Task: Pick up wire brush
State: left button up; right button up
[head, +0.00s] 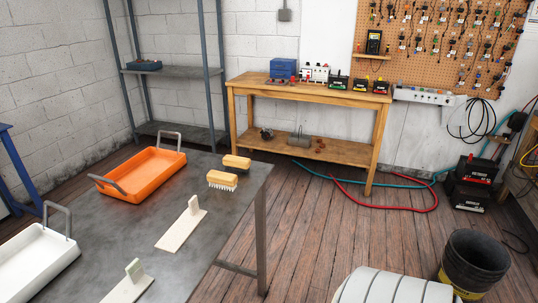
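A brush (222,181) with a yellow-tan block and a row of pale bristles along its lower edge lies near the right edge of the grey table (150,195). Just behind it is a second tan block (237,162) of similar shape; bristles cannot be made out on it. The two blocks look close together, and I cannot tell whether they touch. Neither of my grippers shows in the head view.
An orange tray (138,198) with handles, a white tray (40,285) and two pale boards with small upright pieces, one here (181,230), share the table. A wooden workbench (310,95) stands behind. A black bucket (473,268) stands at right. Hoses (400,209) lie on the floor.

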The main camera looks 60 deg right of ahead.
aim_at(240, 163)
jog(key=l+z, duration=0.15)
jog(key=z, duration=1.35)
jog(key=i+l, duration=0.2)
